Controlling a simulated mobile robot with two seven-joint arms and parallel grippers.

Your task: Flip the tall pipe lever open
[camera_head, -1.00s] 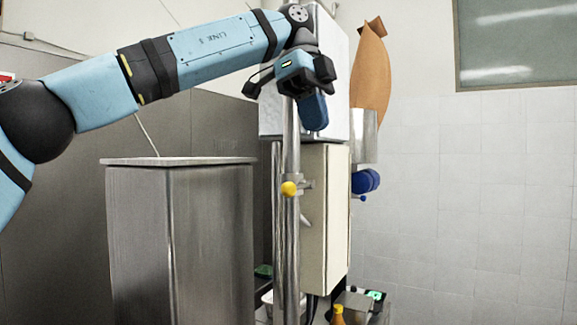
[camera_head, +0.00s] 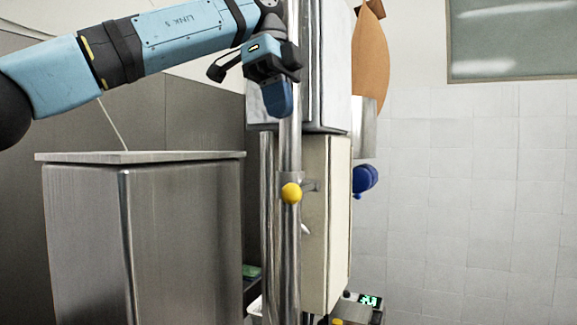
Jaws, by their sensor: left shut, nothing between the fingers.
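A tall shiny metal pipe (camera_head: 290,250) stands upright in the middle of the view. A lever with a yellow ball end (camera_head: 291,193) is fitted to it by a bracket at mid height. My left gripper (camera_head: 278,100) is at the upper part of the pipe, above the yellow ball and apart from it. Its fingers point down and are shut, with nothing held. It overlaps the pipe in the picture; whether it touches the pipe, I cannot tell. My right gripper is not in view.
A steel cabinet (camera_head: 85,240) stands left of the pipe. A cream panel box (camera_head: 325,220) is close behind the pipe, with a blue knob (camera_head: 365,179) on the wall side. A device with a green display (camera_head: 369,301) is low down. The right side is open before the tiled wall.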

